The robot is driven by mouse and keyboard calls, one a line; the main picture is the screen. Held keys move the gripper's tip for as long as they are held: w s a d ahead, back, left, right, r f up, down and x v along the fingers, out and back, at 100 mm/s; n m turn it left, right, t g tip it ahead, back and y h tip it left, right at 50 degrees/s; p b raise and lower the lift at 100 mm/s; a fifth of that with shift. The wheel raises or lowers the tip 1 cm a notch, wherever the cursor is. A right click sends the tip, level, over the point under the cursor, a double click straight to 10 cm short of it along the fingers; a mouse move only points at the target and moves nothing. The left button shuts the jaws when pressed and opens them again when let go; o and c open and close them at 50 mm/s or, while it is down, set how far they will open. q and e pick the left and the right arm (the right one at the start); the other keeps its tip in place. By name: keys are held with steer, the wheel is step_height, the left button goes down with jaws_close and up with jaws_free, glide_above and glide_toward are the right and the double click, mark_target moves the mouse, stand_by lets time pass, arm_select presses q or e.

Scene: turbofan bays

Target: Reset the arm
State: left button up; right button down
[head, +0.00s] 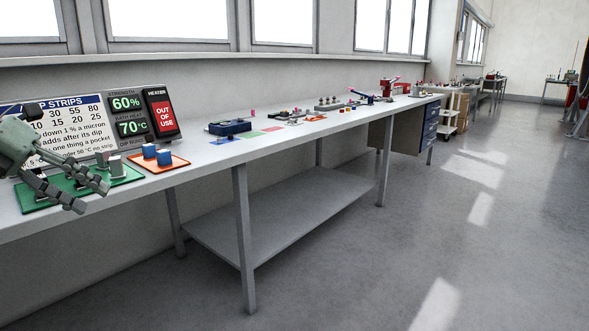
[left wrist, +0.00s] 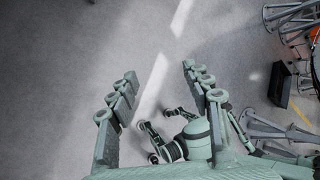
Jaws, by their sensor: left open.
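My left gripper (head: 88,196) is at the left edge of the head view, in front of the sign and above the green tray (head: 128,174). Its fingers are spread open with nothing between them. In the left wrist view the same open fingers (left wrist: 158,76) reach over bare grey floor. Small grey blocks (head: 116,166) stand on the green tray, partly hidden by the fingers. I cannot make out my right gripper in either view.
The long grey bench (head: 205,172) runs away to the right. An orange tray (head: 172,166) with blue blocks (head: 149,151) lies beside the green one. A sign (head: 75,130) and a heater panel marked "out of use" (head: 161,113) stand behind.

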arm_select(q)
steer(key=w+a+f+n+t+y, duration=0.2)
steer(key=w+a+f+n+t, duration=0.1)
steer(key=a+f+n+t, duration=0.9)
steer(key=s+a+f+n+g+y, duration=0.1)
steer(key=s+a+f+n+y, duration=0.2)
steer(key=f, duration=0.5)
steer(key=s+a+f+n+g+y, duration=0.1)
steer(key=s+a+f+n+y, duration=0.15)
steer(key=f+n, duration=0.45)
steer(key=s+a+f+n+g+y, duration=0.2)
steer(key=s+f+n, duration=0.1)
steer(key=f, duration=0.7)
steer(key=s+d+f+n+g, duration=0.3)
steer(key=s+d+f, duration=0.3)
steer(key=f, duration=0.3)
steer(key=s+d+f+n+g, duration=0.3)
steer(key=s+d+f, duration=0.3)
steer(key=f, duration=0.4)
steer(key=s+d+f+n+g+h, duration=0.1)
steer(key=s+d+f+g, duration=0.1)
steer(key=s+d, duration=0.3)
steer(key=s+d+f+n+g, duration=0.1)
steer(key=s+d+f, duration=0.4)
steer(key=d, duration=0.6)
steer(key=shift+d+f+n+g+h, duration=0.25)
steer(key=shift+d+n+g+h, duration=0.1)
steer(key=shift+g, duration=0.25)
